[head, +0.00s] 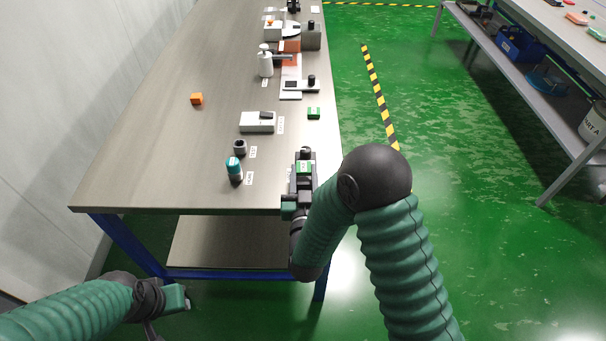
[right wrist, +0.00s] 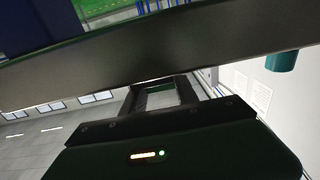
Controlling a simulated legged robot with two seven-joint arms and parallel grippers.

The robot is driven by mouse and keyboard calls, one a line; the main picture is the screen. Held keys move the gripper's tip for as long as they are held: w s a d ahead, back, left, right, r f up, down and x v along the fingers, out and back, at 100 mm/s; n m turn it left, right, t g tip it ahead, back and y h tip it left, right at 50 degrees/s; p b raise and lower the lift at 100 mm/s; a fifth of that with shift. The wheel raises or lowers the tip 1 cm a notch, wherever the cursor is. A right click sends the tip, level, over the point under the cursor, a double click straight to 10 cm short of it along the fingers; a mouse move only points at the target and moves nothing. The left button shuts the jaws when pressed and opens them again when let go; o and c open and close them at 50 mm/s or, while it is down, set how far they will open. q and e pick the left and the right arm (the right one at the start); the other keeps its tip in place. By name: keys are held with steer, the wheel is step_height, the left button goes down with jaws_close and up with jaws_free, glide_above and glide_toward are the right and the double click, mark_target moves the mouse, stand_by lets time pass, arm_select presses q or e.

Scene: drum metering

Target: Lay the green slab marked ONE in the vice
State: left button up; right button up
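A green slab with a pale mark (head: 304,168) sits between the dark fingers of my right gripper (head: 304,163), above the table's near right part. The fingers appear closed on its sides. In the right wrist view, a dull green strip (right wrist: 161,88) shows between the fingertips. A second small green slab (head: 313,113) lies farther back near the table's right edge. The marks are too small to read. I cannot single out the vice with certainty. My left gripper (head: 176,298) is low at the left, off the table, its fingers unclear.
A teal-capped bottle (head: 234,170), a small grey cup (head: 239,147) and a pale box with a dark top (head: 258,122) stand left of my right gripper. Behind are a white dispenser (head: 265,64) and several devices. An orange cube (head: 196,99) lies left; the table's left is clear.

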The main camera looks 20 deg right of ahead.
arm_select(q)
steer(key=shift+a+f, duration=0.15)
steer(key=shift+a, duration=0.05)
arm_select(e)
steer(key=o, duration=0.3)
steer(key=shift+s+d+f, duration=0.2)
steer(key=shift+d+f, duration=0.1)
steer(key=shift+f, duration=0.35)
steer(key=shift+d, duration=0.1)
steer(key=shift+r, duration=0.2)
steer(key=shift+r+g+p, duration=0.3)
steer(key=shift+r+p, duration=0.25)
steer(key=shift+p, duration=0.15)
arm_select(q)
steer(key=r, duration=0.1)
steer(key=r+p, duration=0.2)
steer(key=shift+w+d+r, duration=0.2)
steer(key=shift+d, duration=0.1)
arm_select(e)
steer(key=v, duration=1.1)
steer(key=shift+s+a+f, duration=0.1)
steer(key=shift+s+a, duration=0.1)
steer(key=shift+s, duration=0.1)
arm_select(q)
steer(key=shift+d, duration=0.1)
arm_select(e)
steer(key=shift+d, duration=0.1)
